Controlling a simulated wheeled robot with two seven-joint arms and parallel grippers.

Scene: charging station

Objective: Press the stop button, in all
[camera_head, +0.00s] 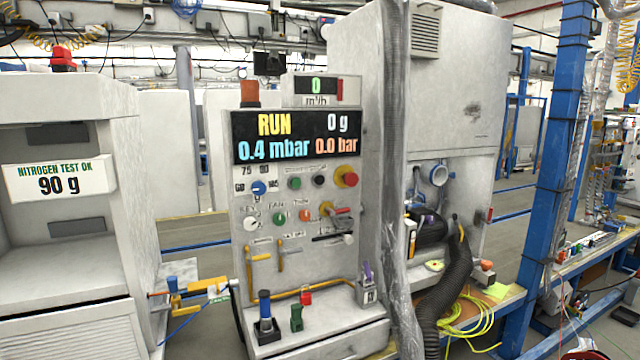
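The control panel (300,247) is a light grey upright cabinet face near the middle of the view. A red mushroom button with a yellow part (346,177), which looks like a stop button, sits at its upper right, below the display. Its label is too small to read. The display (297,137) reads RUN, 0 g, 0.4 mbar and 0.0 bar. Neither of my grippers is in view, and nothing covers the red mushroom button.
A grey pipe (396,180) runs vertically just right of the panel. Handles and a blue-topped lever (264,308) stick out at the panel's lower part. A white cabinet (60,250) stands at left. A black hose (457,285) and yellow cable (470,315) lie at right.

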